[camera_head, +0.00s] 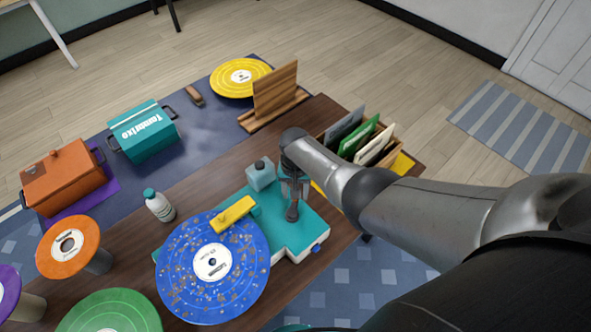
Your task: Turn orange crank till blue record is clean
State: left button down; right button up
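The blue record (180,283) is mounted on a teal machine (313,226) near the table's front edge. Brown specks are scattered over its face around the white label. A yellow bar (233,214) reaches over the record's upper edge. My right gripper (292,214) points down over the machine's right part. Its fingers are small and dark, so I cannot tell whether they are open or shut. I cannot make out the orange crank; the gripper and arm may hide it. My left gripper is not in view.
A pale blue container (261,176) stands close left of my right gripper. A white bottle (159,206) stands left of the machine. Orange (85,240) and green (85,322) records are at left. A record crate (348,132) sits behind my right arm.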

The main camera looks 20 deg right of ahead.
notch_tip(320, 180, up, 7)
jog(key=p, duration=0.3)
jog(key=shift+r, duration=3.45)
jog(key=shift+w, duration=0.1)
